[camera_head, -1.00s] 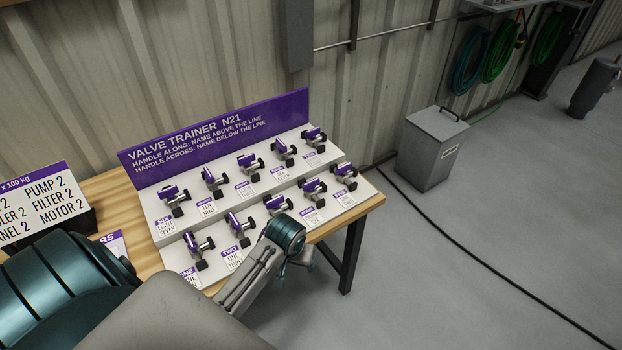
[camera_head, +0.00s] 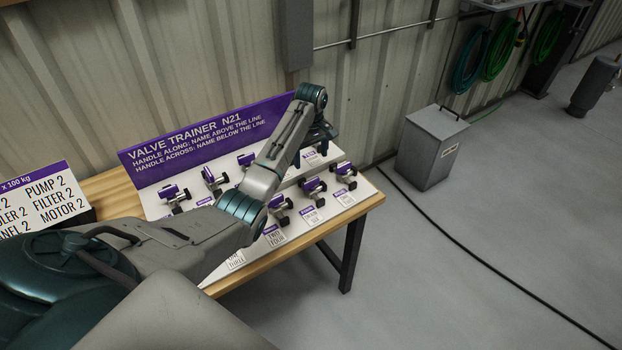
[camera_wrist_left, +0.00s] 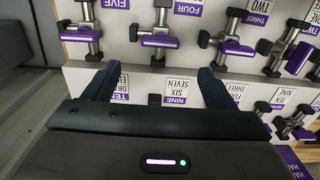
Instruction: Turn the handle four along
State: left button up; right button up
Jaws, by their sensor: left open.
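The valve trainer (camera_head: 217,130) has two rows of small valves with purple handles. The FOUR label (camera_wrist_left: 188,8) shows upside down at the top of the left wrist view. I take the handle beside it (camera_wrist_left: 160,41) to be its handle, and in the head view the second from the right in the front row (camera_head: 314,186). Its purple grip lies crosswise in the wrist view. My left gripper (camera_wrist_left: 158,80) is open and empty, its fingers on either side of the NINE label (camera_wrist_left: 175,99). In the head view it is over the back row's right end. My right gripper is not in view.
The neighbouring FIVE (camera_wrist_left: 80,35) and THREE (camera_wrist_left: 238,47) handles stand close on either side. My left arm hides part of the back row. A card stand (camera_head: 45,195) is at the left. A grey bin (camera_head: 430,150) stands on the floor right of the bench.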

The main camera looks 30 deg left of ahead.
aim_at(311, 181)
pick_arm(q)
notch_tip(311, 181, down, 9)
jog(key=shift+s+r+p, duration=0.1)
jog(key=shift+r+p, duration=0.05)
jog(key=shift+p, duration=0.95)
jog(key=shift+f, duration=0.8)
jog(key=shift+c, duration=0.5)
jog(key=c, duration=0.9)
